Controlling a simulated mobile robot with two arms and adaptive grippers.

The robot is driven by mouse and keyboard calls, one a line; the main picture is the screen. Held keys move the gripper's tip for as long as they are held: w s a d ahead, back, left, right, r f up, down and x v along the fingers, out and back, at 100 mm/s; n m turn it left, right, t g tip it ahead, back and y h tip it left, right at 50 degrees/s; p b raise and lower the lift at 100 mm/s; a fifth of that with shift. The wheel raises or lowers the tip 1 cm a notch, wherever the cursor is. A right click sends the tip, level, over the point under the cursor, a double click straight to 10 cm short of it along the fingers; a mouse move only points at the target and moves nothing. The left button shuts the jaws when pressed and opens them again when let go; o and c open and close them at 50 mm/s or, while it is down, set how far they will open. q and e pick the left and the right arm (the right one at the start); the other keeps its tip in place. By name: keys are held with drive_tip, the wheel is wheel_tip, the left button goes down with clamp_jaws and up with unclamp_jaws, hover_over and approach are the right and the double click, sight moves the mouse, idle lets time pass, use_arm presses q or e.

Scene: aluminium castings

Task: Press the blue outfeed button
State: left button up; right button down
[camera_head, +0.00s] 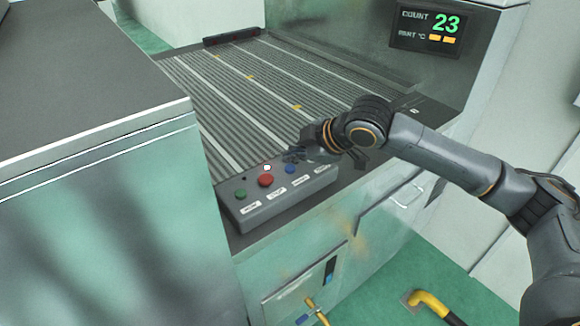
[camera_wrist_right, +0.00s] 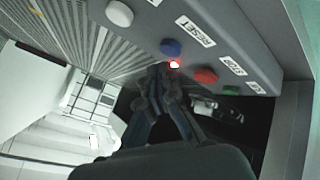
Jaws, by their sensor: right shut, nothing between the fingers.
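The blue button (camera_head: 290,168) is on the sloped face of a grey control box (camera_head: 262,212), right of the red button (camera_head: 266,180). In the right wrist view the blue button (camera_wrist_right: 171,48) lies just beyond my fingertips, and the label beside it seems to read RESET. My right gripper (camera_head: 293,155) is shut and empty, at the far side of the box. Its closed fingertips (camera_wrist_right: 159,70) are close to the blue button; I cannot tell whether they touch it. A small bright spot (camera_wrist_right: 174,64) glows between the blue and red buttons. My left gripper is out of view.
A green button (camera_head: 240,194) is at the box's left end. A white button (camera_wrist_right: 119,14) is on the blue button's other side, hidden in the head view. A ribbed conveyor (camera_head: 215,85) lies behind the box. A display (camera_head: 428,30) reads 23.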

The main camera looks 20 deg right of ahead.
sight(293, 169)
drive_tip(key=shift+f, duration=0.35)
drive_tip(key=shift+f, duration=0.55)
idle(0.8)
drive_tip(key=shift+r+p, duration=0.15)
drive_tip(key=shift+p, duration=0.15)
drive_tip(key=shift+r+p, duration=0.8)
drive_tip(key=shift+p, duration=0.3)
wheel_tip(293, 169, up, 5)
drive_tip(key=p, duration=0.5)
drive_tip(key=shift+p, duration=0.35)
